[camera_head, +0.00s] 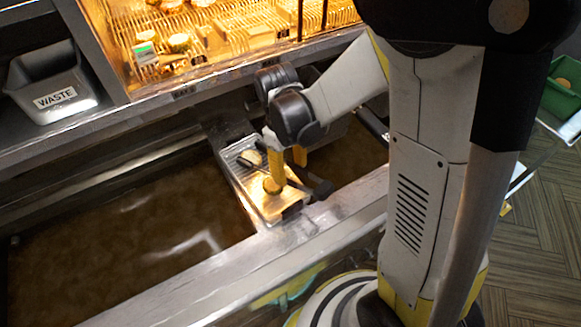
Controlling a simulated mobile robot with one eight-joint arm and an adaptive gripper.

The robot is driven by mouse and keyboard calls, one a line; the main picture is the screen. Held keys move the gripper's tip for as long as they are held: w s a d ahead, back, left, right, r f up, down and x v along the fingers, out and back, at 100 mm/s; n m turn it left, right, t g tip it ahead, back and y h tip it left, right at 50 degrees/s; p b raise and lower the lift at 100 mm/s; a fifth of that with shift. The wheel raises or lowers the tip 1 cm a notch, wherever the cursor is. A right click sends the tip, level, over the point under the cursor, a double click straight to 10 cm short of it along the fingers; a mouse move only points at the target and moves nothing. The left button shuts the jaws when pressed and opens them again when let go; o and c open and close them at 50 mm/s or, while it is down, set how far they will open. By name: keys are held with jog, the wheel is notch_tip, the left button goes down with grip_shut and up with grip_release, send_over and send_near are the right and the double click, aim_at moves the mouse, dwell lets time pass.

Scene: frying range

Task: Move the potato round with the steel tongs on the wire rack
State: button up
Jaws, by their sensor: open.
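My gripper (286,172) points down over a small metal tray (262,215) on the ledge between the fryer vats. Its two yellow fingers are apart. A dark, slim tool, apparently the steel tongs (321,188), lies across the tray beside and partly behind the fingers; its middle is hidden. I cannot tell whether the fingers touch it. A pale round piece, apparently a potato round (251,157), lies at the tray's far left end, where wire rack bars (233,152) show. A browner round piece (271,186) shows at the near finger's tip.
Dark oil vats lie left (120,225) and right (350,155) of the tray. A lit holding area (225,30) with wire racks and several food pieces is behind. A grey WASTE bin (52,85) stands back left. A green crate (560,100) is far right.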

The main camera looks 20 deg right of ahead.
jog(key=shift+f+b, duration=0.4)
jog(key=shift+f, duration=0.3)
jog(key=c, duration=0.8)
notch_tip(320, 180, up, 12)
jog(key=p, duration=0.8)
jog(key=shift+p, duration=0.35)
jog(key=shift+c, duration=0.2)
jog(key=shift+r, duration=0.1)
